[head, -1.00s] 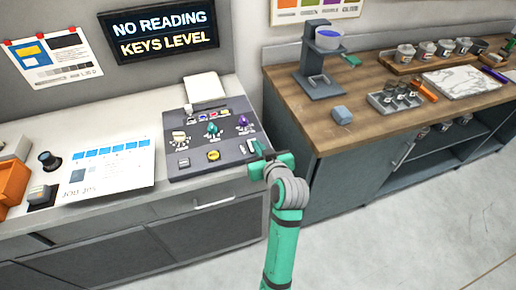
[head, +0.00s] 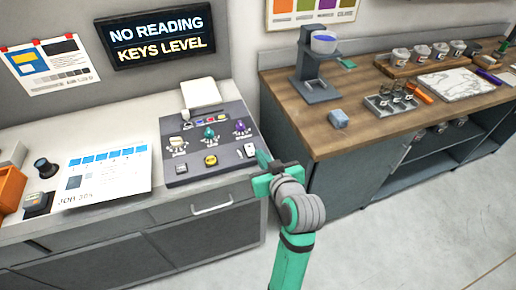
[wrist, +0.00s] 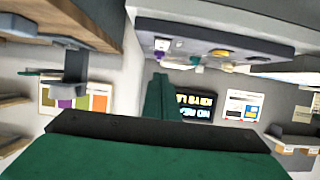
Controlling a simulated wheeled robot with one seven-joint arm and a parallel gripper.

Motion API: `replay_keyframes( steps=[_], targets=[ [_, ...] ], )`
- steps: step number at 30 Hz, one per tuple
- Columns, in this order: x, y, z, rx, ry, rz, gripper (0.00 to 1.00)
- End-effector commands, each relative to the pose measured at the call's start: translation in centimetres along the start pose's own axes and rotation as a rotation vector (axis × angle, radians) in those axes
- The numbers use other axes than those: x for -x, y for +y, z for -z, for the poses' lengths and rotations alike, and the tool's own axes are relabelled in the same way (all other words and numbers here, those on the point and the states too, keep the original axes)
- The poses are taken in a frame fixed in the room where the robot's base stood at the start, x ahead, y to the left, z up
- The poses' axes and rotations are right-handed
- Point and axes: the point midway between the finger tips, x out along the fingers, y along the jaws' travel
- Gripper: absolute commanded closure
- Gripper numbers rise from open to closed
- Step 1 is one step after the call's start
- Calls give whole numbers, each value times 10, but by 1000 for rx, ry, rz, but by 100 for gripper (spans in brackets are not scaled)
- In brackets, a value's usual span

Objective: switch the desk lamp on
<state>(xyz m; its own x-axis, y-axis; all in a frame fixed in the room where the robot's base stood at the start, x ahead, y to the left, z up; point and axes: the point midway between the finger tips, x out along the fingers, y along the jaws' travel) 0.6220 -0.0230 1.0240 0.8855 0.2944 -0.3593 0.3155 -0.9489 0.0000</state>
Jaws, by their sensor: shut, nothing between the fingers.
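I cannot make out a desk lamp for certain in either view. A dark control panel (head: 225,165) lies on the left counter, with several coloured knobs, a round yellow button (head: 210,160) and a small pale switch plate (head: 249,151) at its right front corner. Which control belongs to the lamp cannot be read. My gripper (head: 263,160) is shut and empty, just off the panel's right front corner, apart from the switch plate as far as I can see. In the wrist view its green fingers (wrist: 158,95) point toward the panel (wrist: 215,35), which appears upside down.
A job sheet (head: 105,172) and a black knob (head: 46,167) lie left of the panel. A lit sign (head: 160,36) hangs above. The floor (head: 420,225) is clear.

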Motion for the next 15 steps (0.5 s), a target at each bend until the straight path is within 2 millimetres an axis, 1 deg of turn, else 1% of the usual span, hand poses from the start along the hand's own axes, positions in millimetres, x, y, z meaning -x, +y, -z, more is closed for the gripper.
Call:
replay_keyframes(
  steps=[1, 3, 6, 10, 15],
  targets=[
    [9, 2, -3, -1, -1, -4, 100],
    [19, 2, -5, -2, 1, -5, 100],
    [29, 3, -8, -3, -1, -7, 100],
    [36, 4, -10, -3, 0, -6, 100],
    [37, 3, -10, -3, 0, -6, 100]
  ],
)
